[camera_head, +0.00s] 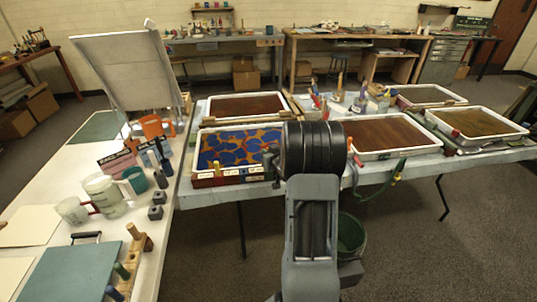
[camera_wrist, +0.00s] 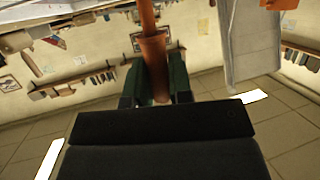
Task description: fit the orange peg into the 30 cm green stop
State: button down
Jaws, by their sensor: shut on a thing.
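The orange peg (camera_wrist: 153,48) shows in the wrist view as a brownish-orange rod with a wider collar, its far end running out of the top of the picture. My gripper (camera_wrist: 157,78) is shut on it, with dark green fingers on either side of the rod. In the head view my arm hides the gripper and the peg. I cannot make out the 30 cm green stop for certain. A curved green item (camera_head: 397,172) hangs at the front edge of the tray table, right of my arm; I cannot tell what it is.
A tray of blue and orange marbling (camera_head: 205,182) stands left of my arm, a brown tray (camera_head: 405,153) right of it. The left table (camera_head: 150,262) holds a measuring jug (camera_head: 103,192), grey blocks (camera_head: 155,212) and a wooden peg holder (camera_head: 139,240). A green bucket (camera_head: 350,235) stands below.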

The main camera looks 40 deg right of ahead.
jog(key=shift+f+b, duration=1.75)
jog(key=shift+f, duration=0.3)
jog(key=c, duration=0.9)
grip_release()
jog(key=shift+c, duration=0.2)
jog(key=p+v, duration=0.1)
jog(key=v, duration=1.3)
jog(key=shift+w+r, duration=0.1)
